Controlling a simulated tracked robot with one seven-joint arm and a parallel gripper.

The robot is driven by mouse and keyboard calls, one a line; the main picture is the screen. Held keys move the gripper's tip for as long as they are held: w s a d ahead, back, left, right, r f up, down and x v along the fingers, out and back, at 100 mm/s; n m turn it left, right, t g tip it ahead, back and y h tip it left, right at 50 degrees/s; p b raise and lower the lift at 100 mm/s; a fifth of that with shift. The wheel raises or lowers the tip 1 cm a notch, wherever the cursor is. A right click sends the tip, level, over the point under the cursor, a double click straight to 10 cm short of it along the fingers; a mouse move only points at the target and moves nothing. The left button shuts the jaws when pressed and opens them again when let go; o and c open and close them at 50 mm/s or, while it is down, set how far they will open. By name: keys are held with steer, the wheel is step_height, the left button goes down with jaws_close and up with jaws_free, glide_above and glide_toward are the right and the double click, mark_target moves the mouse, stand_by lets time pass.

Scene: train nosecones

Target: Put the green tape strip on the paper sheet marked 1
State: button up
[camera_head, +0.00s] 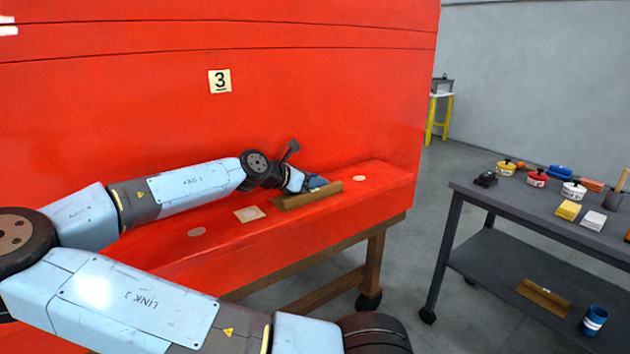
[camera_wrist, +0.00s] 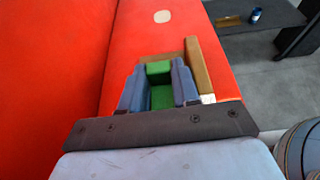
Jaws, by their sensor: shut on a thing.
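My gripper (camera_head: 316,183) is low over the red ledge of the nosecone, right beside a brown angled strip. In the wrist view, the two blue fingers of my gripper (camera_wrist: 160,88) are shut on a green piece, which looks like the green tape strip (camera_wrist: 162,97). The green piece cannot be made out in the head view.
A card marked 3 (camera_head: 220,81) is on the red nosecone wall. A tan square (camera_head: 249,214) and pale round spots (camera_head: 359,178) lie on the ledge. A grey workbench (camera_head: 510,198) at right bears pots, sponges and tools; its lower shelf holds another brown piece (camera_head: 543,297) and a blue can (camera_head: 593,320).

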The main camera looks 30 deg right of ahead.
steer(key=o, duration=1)
steer(key=shift+f, duration=0.1)
steer(key=shift+r, duration=0.55)
steer(key=v, duration=1.2)
steer(key=shift+r, duration=0.1)
